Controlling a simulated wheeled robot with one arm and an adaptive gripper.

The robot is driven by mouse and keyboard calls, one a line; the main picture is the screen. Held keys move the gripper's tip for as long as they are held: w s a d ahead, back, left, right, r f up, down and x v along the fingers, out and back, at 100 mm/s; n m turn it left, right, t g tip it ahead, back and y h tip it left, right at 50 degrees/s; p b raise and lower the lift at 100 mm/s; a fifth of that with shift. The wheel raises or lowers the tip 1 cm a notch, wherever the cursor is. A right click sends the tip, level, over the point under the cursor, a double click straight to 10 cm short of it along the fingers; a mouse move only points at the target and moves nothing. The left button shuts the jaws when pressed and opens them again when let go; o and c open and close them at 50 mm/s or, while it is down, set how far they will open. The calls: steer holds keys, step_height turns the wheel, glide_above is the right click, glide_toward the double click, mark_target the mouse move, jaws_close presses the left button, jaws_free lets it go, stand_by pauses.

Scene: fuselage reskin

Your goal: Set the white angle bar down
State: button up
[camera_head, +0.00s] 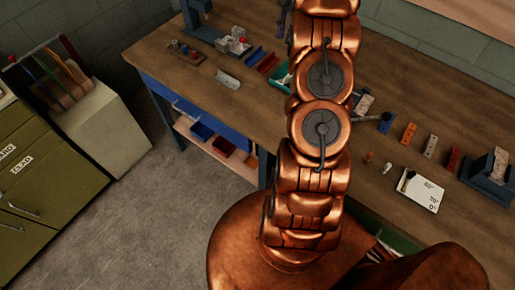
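A pale, whitish angle-shaped piece (228,79) lies on the wooden workbench (170,62), left of my arm. It may be the white angle bar. Another pale bar with dark holes (430,146) is on the bench to the right, between an orange bar (408,132) and a red bar (454,159). I cannot tell for sure which one is the white angle bar. My copper-coloured arm rises through the middle of the view and leaves it at the top. My gripper is not visible, so what it holds is hidden.
A white card with angle marks (420,191) and a dark block holder (490,180) are on the bench at right. Green cabinets (45,170) stand at left. The grey floor (150,220) is clear.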

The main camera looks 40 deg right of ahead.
steer(key=s+a+r+m+h, duration=0.1)
steer(key=s+a+r+m, duration=0.2)
steer(key=a, duration=0.5)
steer(key=s+a+r+m, duration=0.3)
steer(key=a, duration=0.4)
steer(key=s+a+r+m+h, duration=0.1)
steer(key=s+a+r+m, duration=0.2)
steer(key=a, duration=0.5)
steer(key=s+a+f+m, duration=0.1)
steer(key=s+a+m, duration=0.2)
steer(key=s, duration=0.4)
steer(key=s+a+f+m+h, duration=0.1)
steer(key=s+a+f+m, duration=0.1)
steer(key=s, duration=0.5)
steer(key=s+a+f+m, duration=0.2)
steer(key=s+a+m, duration=0.1)
steer(key=s+a, duration=0.3)
steer(key=shift+s+a+m+h, duration=0.3)
steer(key=shift+s+a+m, duration=0.1)
steer(key=shift+s, duration=0.5)
steer(key=shift+d, duration=0.1)
